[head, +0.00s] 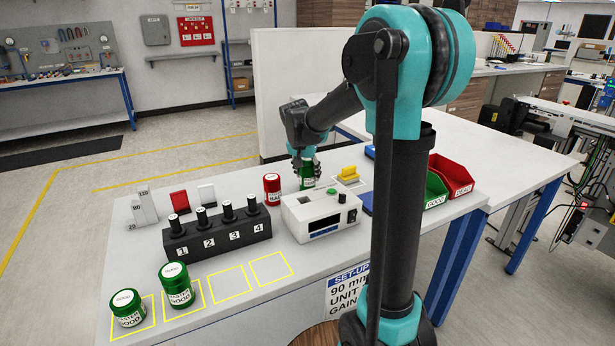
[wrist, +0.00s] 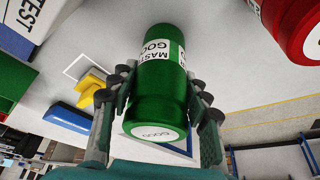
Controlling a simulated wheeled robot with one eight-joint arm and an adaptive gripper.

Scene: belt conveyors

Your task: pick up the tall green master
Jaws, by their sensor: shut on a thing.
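My gripper (head: 304,158) is at the back of the white table, shut on a tall green master (head: 307,176). In the wrist view my gripper's fingers (wrist: 160,88) press on both sides of this green cylinder (wrist: 157,62), which has a white "MASTER GOOD" label and a white end disc. I cannot tell whether its base touches the table. Two more green masters stand upright in yellow outlined squares at the front left: a shorter one (head: 128,310) and a taller one (head: 176,287).
A red cylinder (head: 272,190) stands close left of the held master. A white tester box (head: 321,214) is in front of it, with a yellow piece (head: 350,173) to its right. A black numbered block (head: 217,235), green bin (head: 436,187) and red bin (head: 452,173) are also on the table.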

